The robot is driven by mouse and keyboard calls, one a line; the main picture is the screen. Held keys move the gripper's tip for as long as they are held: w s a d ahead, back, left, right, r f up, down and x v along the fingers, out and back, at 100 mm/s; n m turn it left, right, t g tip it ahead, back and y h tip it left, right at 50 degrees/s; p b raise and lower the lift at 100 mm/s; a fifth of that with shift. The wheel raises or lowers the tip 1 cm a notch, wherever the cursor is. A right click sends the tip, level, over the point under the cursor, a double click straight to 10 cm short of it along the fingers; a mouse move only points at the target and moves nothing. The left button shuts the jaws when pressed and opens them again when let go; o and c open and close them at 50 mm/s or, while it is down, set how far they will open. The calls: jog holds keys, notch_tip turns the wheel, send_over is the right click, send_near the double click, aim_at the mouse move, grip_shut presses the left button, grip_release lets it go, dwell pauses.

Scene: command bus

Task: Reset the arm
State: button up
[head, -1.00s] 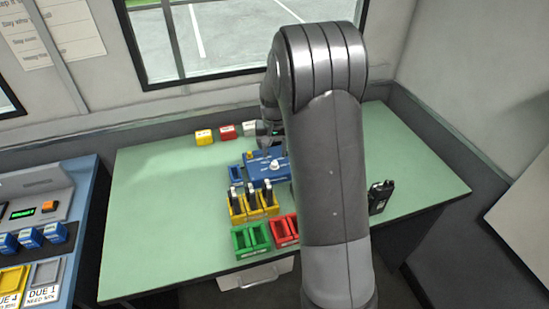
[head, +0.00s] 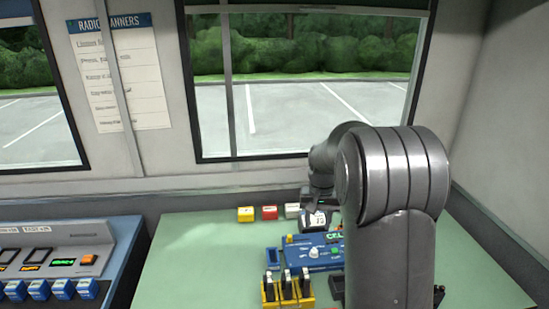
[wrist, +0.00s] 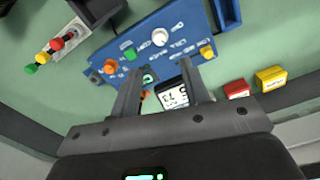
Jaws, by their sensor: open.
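My arm (head: 392,220) rises in front of the table in the head view and bends over at the top. My gripper (wrist: 160,80) is open and empty in the wrist view, its two fingers pointing at the blue control panel (wrist: 125,72). A small white block with dark markings (wrist: 172,97) shows between the fingers, apparently beyond them. In the head view the gripper end hangs over the back of the panel (head: 312,256), near this white block (head: 317,219). The fingertips are hard to make out there.
Yellow (head: 246,214), red (head: 270,212) and white (head: 292,210) blocks line the back of the green table (head: 190,262). Yellow holders with dark upright items (head: 288,293) stand in front of the panel. A blue console (head: 125,240) stands left. The table's left part is clear.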

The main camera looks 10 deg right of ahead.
jog(key=s+a+r+t, duration=0.1)
jog(key=s+a+r, duration=0.1)
jog(key=s+r, duration=0.5)
jog(key=s+a+r+n+t, duration=0.1)
jog(key=s+a+r+t, duration=0.1)
jog(key=s, duration=0.9)
jog(key=s+a+r+n+t, duration=0.2)
jog(key=s+r, duration=0.1)
jog(key=s, duration=0.9)
jog(key=shift+s+r+t, duration=0.25)
jog(key=shift+r+t, duration=0.05)
jog(key=shift+r, duration=0.05)
jog(key=shift+c, duration=0.5)
dwell(0.7)
